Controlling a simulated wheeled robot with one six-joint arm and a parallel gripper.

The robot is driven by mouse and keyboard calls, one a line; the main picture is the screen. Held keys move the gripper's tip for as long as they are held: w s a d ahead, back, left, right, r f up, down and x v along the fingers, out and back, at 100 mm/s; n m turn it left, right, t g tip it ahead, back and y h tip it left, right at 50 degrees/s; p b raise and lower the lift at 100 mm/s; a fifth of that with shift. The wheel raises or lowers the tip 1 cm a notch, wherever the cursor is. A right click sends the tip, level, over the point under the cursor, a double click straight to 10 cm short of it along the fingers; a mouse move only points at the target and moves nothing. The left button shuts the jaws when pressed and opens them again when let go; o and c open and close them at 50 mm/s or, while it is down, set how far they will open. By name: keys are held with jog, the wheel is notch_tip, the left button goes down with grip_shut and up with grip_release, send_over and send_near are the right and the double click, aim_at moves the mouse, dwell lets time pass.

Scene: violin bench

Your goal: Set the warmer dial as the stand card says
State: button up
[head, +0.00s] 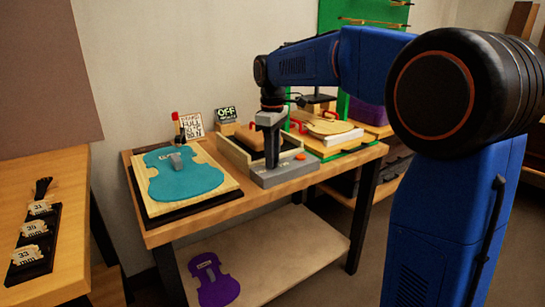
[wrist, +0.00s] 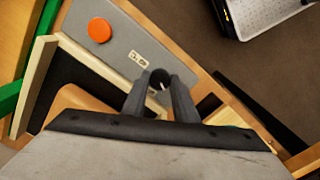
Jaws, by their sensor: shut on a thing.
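The warmer shows as a grey panel (head: 286,176) at the front of a wooden-walled tray, and as a grey plate in the wrist view (wrist: 118,38). Its dial (wrist: 158,77) is a dark round knob with a pale mark, held between my fingertips. My gripper (wrist: 160,88) is shut on it, pointing down at the panel. In the head view my gripper (head: 271,150) hides the dial. A dark card (head: 226,114) behind reads "OFF" on top; its smaller line is unclear. A white card (head: 192,124) stands left of it, only partly legible.
An orange button (wrist: 99,30) sits on the panel, near a small pale label (wrist: 139,58). A teal violin-shaped plate (head: 185,180) lies on a board at left. A purple violin shape (head: 212,283) rests on the lower shelf.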

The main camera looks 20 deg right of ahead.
jog(key=m, duration=0.6)
jog(key=shift+m, duration=0.3)
jog(key=m, duration=0.6)
jog(key=shift+m, duration=0.3)
jog(key=o, duration=1.1)
jog(key=shift+c, duration=0.2)
jog(key=shift+r, duration=0.15)
notch_tip(320, 180, up, 17)
jog(key=shift+r, duration=0.1)
